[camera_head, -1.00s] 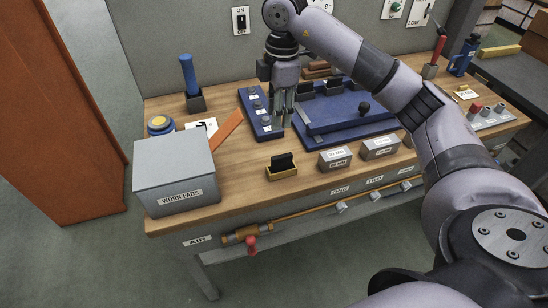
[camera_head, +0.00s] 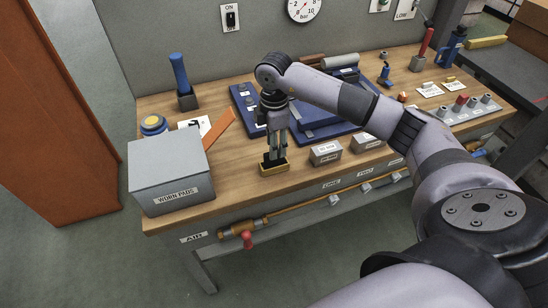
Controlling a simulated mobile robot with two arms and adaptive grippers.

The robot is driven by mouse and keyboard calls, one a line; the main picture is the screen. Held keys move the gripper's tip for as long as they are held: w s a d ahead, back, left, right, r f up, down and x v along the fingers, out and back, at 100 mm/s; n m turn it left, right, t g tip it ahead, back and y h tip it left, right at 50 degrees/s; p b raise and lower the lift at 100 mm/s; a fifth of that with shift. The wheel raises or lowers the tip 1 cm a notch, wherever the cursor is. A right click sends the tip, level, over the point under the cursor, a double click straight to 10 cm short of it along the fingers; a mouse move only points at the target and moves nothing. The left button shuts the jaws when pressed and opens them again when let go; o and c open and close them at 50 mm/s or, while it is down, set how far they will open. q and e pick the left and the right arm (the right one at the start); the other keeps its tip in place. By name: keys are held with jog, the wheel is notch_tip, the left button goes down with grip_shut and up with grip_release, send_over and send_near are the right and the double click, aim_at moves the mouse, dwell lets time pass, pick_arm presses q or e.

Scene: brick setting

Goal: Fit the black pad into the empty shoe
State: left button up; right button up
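Whether the fingers are closed on the pad is too small to tell. A blue fixture (camera_head: 326,132) lies behind; my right arm covers much of it. I cannot make out the empty shoe. My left gripper is not in view.
A grey box marked worn pads (camera_head: 165,172) stands left of the tray. Small grey boxes (camera_head: 325,153) stand close to its right. An orange strip (camera_head: 218,130) and a blue-handled tool (camera_head: 181,80) are behind left. Bare wood lies between the grey box and the tray.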

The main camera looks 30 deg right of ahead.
notch_tip(320, 180, down, 4)
jog(key=shift+w+f+p, duration=0.1)
jog(key=shift+w+p, duration=0.05)
jog(key=shift+p, duration=0.4)
jog(key=shift+c, duration=0.3)
grip_shut()
